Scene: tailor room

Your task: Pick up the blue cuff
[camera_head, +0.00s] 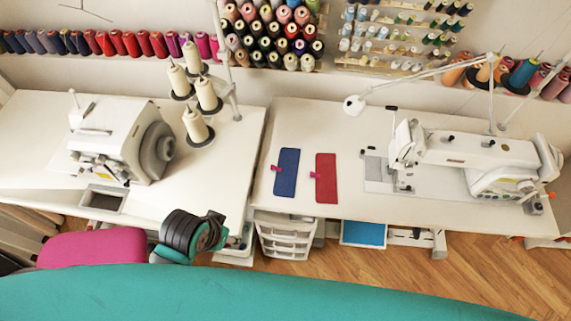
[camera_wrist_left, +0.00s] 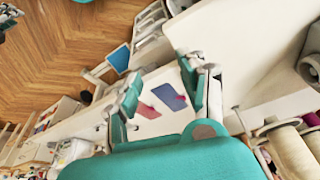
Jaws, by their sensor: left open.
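The blue cuff (camera_head: 287,172) lies flat on the right-hand white table (camera_head: 345,208), left of a red cuff (camera_head: 326,178), with a small gap between them. Each has a small pink tab at its left edge. In the left wrist view, my left gripper (camera_wrist_left: 160,85) is open and empty, its teal fingers spread. The blue cuff (camera_wrist_left: 170,97) and the red cuff (camera_wrist_left: 148,112) show between the fingers, farther off on the table. In the head view, a dark and teal part of my left arm shows at the table's front left, apart from the cuffs.
A sewing machine (camera_head: 470,155) stands right of the cuffs. An overlock machine (camera_head: 122,138) and thread cones (camera_head: 196,125) stand on the left table. White drawers (camera_head: 286,238) are below the right table. The tabletop around the cuffs is clear.

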